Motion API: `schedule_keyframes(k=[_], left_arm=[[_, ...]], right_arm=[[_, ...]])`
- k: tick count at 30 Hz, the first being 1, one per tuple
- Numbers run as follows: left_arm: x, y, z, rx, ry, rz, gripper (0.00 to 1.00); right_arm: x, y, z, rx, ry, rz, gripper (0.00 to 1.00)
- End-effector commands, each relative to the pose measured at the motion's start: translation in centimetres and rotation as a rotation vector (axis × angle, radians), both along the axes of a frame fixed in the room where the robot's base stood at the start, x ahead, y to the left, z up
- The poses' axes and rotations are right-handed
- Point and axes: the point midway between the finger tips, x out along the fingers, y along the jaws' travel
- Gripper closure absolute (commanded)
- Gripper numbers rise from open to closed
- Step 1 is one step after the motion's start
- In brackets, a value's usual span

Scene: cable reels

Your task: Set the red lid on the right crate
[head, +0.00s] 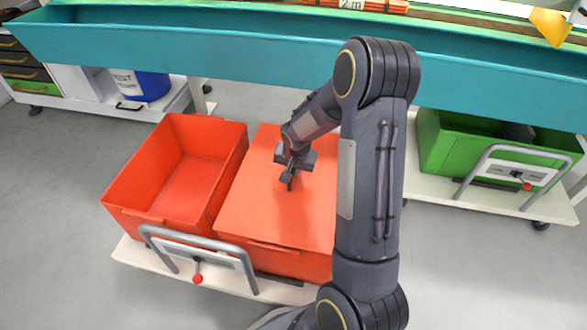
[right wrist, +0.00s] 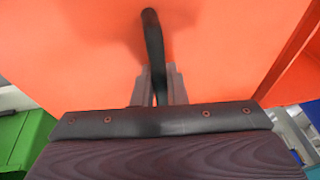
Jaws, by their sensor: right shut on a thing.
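The red lid (head: 255,205) lies over the top of the right crate (head: 275,262), and its edges look lined up with the crate's rim. I cannot tell whether it is fully seated. My right gripper (head: 290,178) is above the middle of the lid. In the right wrist view the gripper (right wrist: 160,92) is shut on the lid's dark handle (right wrist: 152,40), which rises from the flat red lid (right wrist: 85,50). My forearm hides the lid's right side in the head view. My left gripper is not in view.
An open, empty red crate (head: 185,190) stands left of the lidded one on the same cart, whose grey handle (head: 195,243) is in front. A teal shelf edge (head: 200,42) runs across behind. A green crate (head: 455,150) stands on another cart at right.

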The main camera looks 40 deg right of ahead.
Motion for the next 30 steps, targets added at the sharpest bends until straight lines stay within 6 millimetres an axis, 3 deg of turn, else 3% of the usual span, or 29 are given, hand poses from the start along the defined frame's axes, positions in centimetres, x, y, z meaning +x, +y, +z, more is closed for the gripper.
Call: schedule_keyframes(k=[12,13,18,26,30], left_arm=[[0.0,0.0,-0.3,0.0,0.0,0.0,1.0],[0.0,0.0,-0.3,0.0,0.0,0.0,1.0],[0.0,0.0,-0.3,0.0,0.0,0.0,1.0],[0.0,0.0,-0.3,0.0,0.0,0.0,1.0],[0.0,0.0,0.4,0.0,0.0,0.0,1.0]], right_arm=[[0.0,0.0,-0.3,0.0,-0.001,0.001,1.0],[0.0,0.0,-0.3,0.0,-0.001,0.001,0.84],[0.0,0.0,-0.3,0.0,-0.001,0.0,0.63],[0.0,0.0,-0.3,0.0,0.0,0.0,0.63],[-0.2,0.2,1.1,-0.001,-0.003,0.001,0.63]])
